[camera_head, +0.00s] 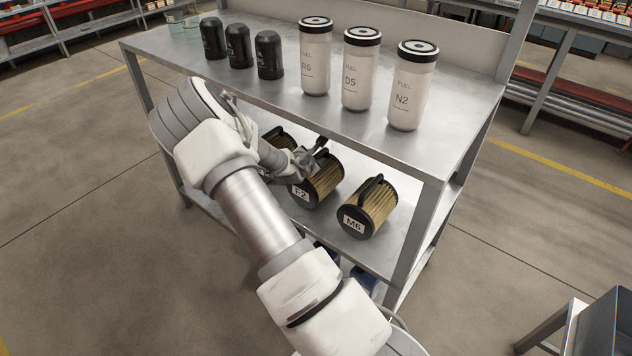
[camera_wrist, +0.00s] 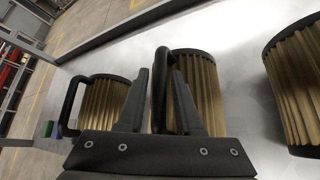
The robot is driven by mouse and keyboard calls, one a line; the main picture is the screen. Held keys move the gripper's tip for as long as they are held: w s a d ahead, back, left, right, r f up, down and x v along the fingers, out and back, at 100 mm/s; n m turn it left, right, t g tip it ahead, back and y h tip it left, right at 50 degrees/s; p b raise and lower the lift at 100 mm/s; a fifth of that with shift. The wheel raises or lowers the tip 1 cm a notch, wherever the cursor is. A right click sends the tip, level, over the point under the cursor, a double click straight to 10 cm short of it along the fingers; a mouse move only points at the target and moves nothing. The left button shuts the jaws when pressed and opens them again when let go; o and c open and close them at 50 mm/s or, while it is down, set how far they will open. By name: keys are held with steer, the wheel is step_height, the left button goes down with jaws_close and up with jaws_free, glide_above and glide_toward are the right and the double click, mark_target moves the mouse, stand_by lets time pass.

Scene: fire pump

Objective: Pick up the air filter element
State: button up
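Three air filter elements, gold pleated cylinders with black end caps and handles, lie on the lower shelf. The middle one (camera_head: 328,184), its label partly readable as "E2" or similar, is partly hidden by my arm; it also shows in the wrist view (camera_wrist: 203,85). My gripper (camera_head: 318,148) is at this middle element. In the wrist view my gripper (camera_wrist: 163,85) has its fingers apart, with the middle element's black handle between them. Whether either finger touches the handle is unclear. The right element (camera_head: 372,208) is labelled M6. The left one (camera_head: 281,138) is mostly hidden behind my arm.
The shelf's metal top (camera_head: 285,100) is above my gripper. It holds three black canisters (camera_head: 238,46) and three white fuel filters (camera_head: 359,75). A front right post (camera_head: 415,235) stands beside the M6 element. Open floor lies in front at left.

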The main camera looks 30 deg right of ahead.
jaws_close()
stand_by(1.4)
